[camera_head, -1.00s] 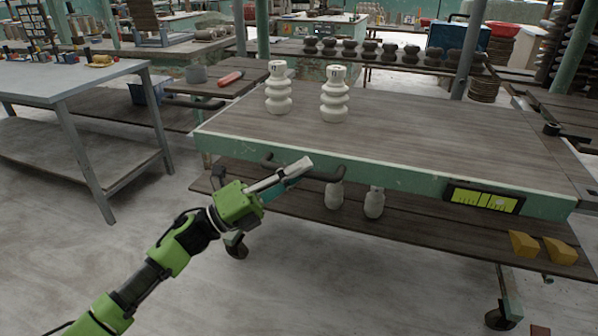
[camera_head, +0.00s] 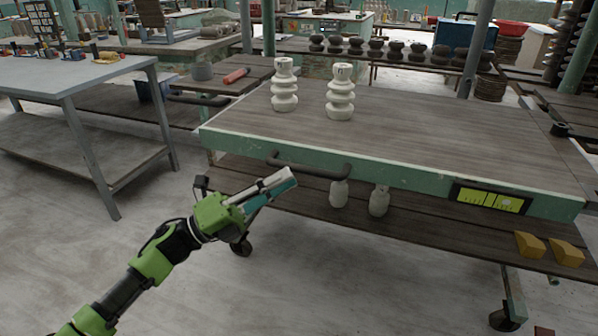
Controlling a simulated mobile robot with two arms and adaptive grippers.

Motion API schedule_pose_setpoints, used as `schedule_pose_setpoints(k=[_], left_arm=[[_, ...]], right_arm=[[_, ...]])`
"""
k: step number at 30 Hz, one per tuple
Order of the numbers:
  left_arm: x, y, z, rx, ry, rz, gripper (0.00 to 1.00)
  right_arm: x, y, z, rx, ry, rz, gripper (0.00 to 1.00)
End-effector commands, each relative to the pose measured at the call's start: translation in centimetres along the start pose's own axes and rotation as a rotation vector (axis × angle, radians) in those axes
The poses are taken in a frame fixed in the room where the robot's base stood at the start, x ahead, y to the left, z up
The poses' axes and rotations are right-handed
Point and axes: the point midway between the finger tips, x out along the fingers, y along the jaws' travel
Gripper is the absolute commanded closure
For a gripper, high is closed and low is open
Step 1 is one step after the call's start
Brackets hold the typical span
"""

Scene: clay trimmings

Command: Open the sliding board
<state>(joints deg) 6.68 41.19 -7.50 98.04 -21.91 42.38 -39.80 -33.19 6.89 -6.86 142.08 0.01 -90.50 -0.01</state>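The sliding board (camera_head: 430,140) is a wide wooden top with a green front edge. A dark curved handle (camera_head: 308,168) is fixed to the left part of that edge. My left gripper (camera_head: 284,184), green with pale fingers, is just below and in front of the handle's left half. It looks apart from the handle and nothing shows in it. The fingers are seen nearly side-on, so their opening is unclear. My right gripper is not in view.
Two white ribbed insulators (camera_head: 340,92) stand on the board. A lower shelf (camera_head: 420,222) holds two pale bottle shapes (camera_head: 379,201) and yellow blocks (camera_head: 566,252). A grey metal table (camera_head: 70,75) stands to the left. The floor between is clear.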

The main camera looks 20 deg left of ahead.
Motion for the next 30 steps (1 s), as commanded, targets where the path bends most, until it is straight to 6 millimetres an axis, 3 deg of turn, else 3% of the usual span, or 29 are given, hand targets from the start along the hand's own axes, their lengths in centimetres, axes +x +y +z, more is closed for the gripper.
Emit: schedule_pose_setpoints(k=[6,12,30], left_arm=[[-4.3,0.1,0.0,-0.002,-0.001,0.003,0.81],[-6.2,0.1,0.0,0.000,-0.001,0.002,0.81],[-6.4,0.1,0.0,-0.006,-0.007,0.003,0.81]], right_arm=[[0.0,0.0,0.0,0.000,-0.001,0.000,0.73],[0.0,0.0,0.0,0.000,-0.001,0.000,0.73],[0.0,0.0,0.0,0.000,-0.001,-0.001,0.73]])
